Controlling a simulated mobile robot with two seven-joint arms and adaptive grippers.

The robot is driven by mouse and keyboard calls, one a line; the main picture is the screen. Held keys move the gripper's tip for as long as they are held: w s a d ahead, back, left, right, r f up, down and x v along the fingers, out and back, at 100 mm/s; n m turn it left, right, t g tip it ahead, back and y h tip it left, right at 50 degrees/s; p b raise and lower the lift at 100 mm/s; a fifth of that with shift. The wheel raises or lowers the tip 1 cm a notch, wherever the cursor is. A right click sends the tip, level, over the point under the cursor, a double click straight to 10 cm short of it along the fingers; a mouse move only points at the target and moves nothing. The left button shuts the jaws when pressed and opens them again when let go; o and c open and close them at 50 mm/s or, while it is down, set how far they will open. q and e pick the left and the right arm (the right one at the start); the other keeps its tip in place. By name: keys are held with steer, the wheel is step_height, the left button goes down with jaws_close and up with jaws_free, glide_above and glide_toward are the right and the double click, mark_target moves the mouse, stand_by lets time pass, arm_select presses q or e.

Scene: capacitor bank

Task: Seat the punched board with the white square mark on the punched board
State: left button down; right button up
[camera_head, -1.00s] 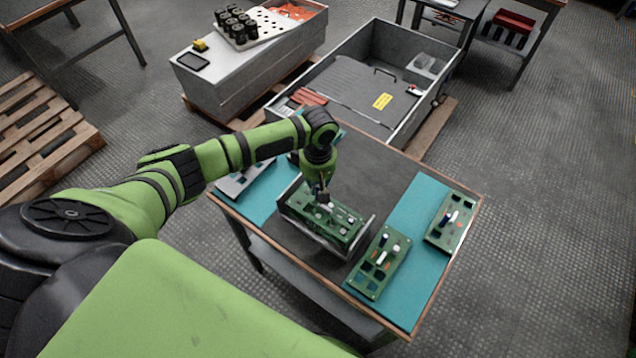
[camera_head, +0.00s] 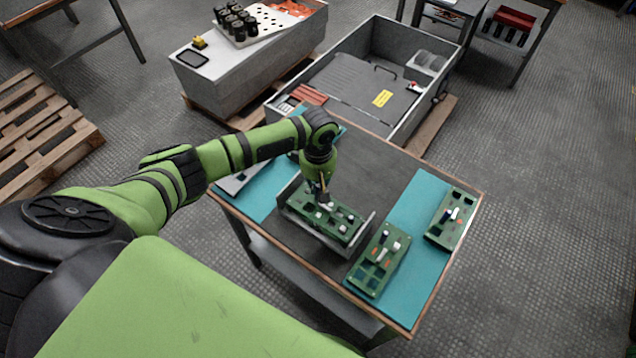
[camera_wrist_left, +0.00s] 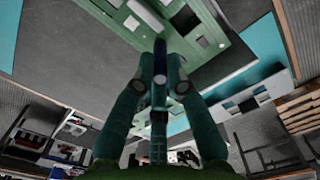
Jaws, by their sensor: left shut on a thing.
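A green punched board (camera_head: 333,226) with several dark openings and white pieces lies in a grey cradle (camera_head: 318,241) in the middle of the table. My left gripper (camera_head: 323,197) is over this board's far-left part, fingers pointing down. In the left wrist view the gripper (camera_wrist_left: 160,72) is shut on a narrow dark blue post (camera_wrist_left: 160,50), with the green board (camera_wrist_left: 225,52) beyond it. I cannot tell whether a second board lies beneath, or which mark is the white square. My right gripper is not in view.
Two more green boards, a nearer one (camera_head: 370,280) and a farther one (camera_head: 440,232), lie on the right teal mat (camera_head: 408,212), each with blue and white posts. A grey part (camera_head: 238,178) lies on the left mat. A grey bin (camera_head: 290,118) stands behind the table.

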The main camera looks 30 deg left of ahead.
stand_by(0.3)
arm_select(q)
steer(key=c, duration=1.2)
jaws_free()
steer(key=shift+f, duration=0.1)
